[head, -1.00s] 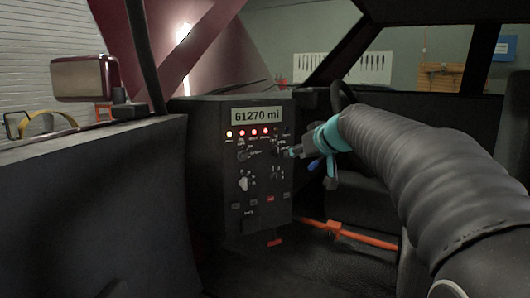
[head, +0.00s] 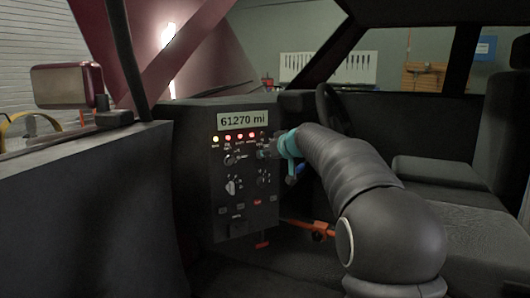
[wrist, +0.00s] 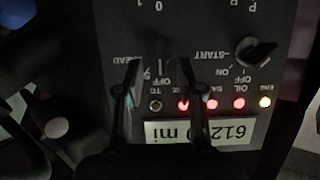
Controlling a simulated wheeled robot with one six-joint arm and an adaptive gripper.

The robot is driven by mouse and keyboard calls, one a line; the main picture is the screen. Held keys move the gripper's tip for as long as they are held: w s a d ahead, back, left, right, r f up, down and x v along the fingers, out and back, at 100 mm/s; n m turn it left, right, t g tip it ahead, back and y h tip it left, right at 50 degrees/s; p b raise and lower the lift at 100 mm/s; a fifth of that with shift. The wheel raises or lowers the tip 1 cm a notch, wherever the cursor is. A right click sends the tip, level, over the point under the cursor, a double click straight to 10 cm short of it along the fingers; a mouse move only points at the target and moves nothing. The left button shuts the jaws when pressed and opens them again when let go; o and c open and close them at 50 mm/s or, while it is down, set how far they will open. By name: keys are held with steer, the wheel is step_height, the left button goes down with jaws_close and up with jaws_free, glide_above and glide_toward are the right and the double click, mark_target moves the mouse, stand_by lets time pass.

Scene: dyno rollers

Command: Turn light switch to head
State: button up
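The dark control panel (head: 215,165) stands inside the car, with a display reading 61270 mi and a row of lit lamps. It shows upside down in the wrist view (wrist: 215,25). The light switch (wrist: 160,67), a small dark knob near the labels HEAD and OFF, sits between my gripper's fingers (wrist: 155,78). The fingers are apart, one on each side of the knob. Contact and the knob's exact setting are too dark to tell. In the head view my gripper (head: 268,148) is at the panel's upper right and hides the switch.
The ignition knob (wrist: 257,52), marked START and ON, sits beside the light switch. More knobs (head: 232,187) and buttons lie lower on the panel. The car door (head: 80,205) is at left, the steering wheel (head: 325,103) behind my gripper, and seats (head: 440,175) at right.

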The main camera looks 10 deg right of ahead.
steer(key=shift+x, duration=1.2)
jaws_close()
steer(key=shift+w+d+f+m+y+b, duration=0.1)
steer(key=shift+d+f+m+y+b, duration=0.1)
steer(key=shift+m+y+b, duration=1.4)
steer(key=shift+w+d+f+m+y+b, duration=0.15)
steer(key=shift+m+y+b, duration=0.65)
steer(key=shift+m, duration=1.45)
steer(key=shift+s+d+f+m+y+b, duration=0.1)
steer(key=shift+d+f+m+y+b, duration=0.1)
steer(key=shift+m+y+b, duration=1.4)
steer(key=shift+r+m+t+h, duration=0.1)
steer(key=shift+m+t+h, duration=0.2)
steer(key=shift+m+h, duration=0.2)
